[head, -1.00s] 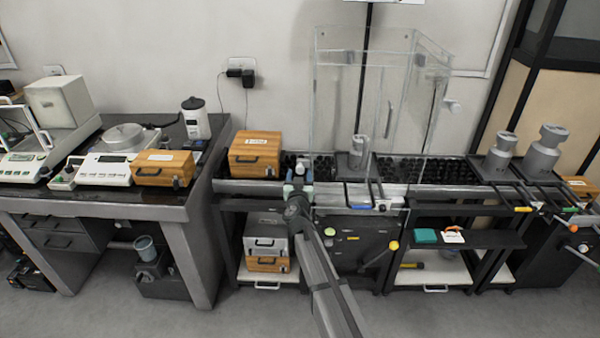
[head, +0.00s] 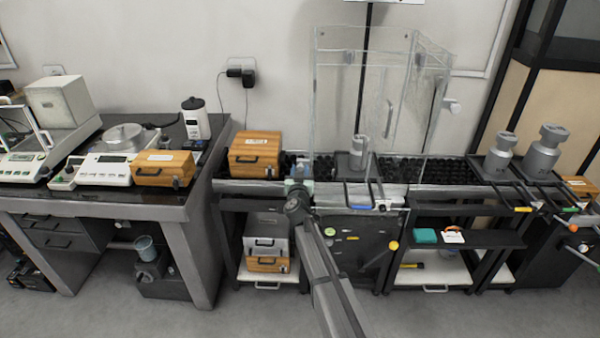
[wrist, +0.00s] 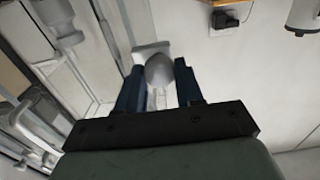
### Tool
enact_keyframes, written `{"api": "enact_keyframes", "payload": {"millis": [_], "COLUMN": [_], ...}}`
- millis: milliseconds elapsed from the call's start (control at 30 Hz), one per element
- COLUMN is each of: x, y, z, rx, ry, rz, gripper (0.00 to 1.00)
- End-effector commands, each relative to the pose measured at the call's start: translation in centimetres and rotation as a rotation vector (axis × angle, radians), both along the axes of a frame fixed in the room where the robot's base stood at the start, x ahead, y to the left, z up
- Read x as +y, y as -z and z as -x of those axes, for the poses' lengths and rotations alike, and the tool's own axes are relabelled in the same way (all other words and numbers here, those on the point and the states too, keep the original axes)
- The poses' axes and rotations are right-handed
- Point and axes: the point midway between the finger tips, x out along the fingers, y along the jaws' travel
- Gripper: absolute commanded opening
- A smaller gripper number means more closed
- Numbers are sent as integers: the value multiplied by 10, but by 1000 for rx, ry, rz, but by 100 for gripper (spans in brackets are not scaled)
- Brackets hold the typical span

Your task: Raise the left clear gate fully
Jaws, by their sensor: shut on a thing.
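The clear enclosure (head: 345,100) stands around a grey weight (head: 358,152) on the middle bench, with clear panels on its sides. The left clear gate is hard to pick out from the other panels, so its height is unclear. My gripper (head: 299,176) is low at the enclosure's left side, partly hidden by my arm. In the wrist view, the blue fingers of my gripper (wrist: 157,85) are shut on a rounded grey knob (wrist: 160,70), which appears attached to a pale bracket beside clear panels.
A wooden box (head: 255,155) stands on the bench just left of my gripper. Another knob (head: 452,106) sticks out at the enclosure's right side. Large grey weights (head: 545,152) stand farther right. The wall above the wooden box is open apart from a socket (head: 242,72).

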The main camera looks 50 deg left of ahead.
Motion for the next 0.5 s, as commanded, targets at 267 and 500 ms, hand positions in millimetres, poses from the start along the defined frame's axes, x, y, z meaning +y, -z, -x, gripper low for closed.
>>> {"api": "enact_keyframes", "payload": {"millis": [267,500], "x": [0,0], "y": [0,-2], "z": [0,0], "rx": [0,1], "ry": [-1,-1], "rz": [0,-1], "gripper": [0,0]}}
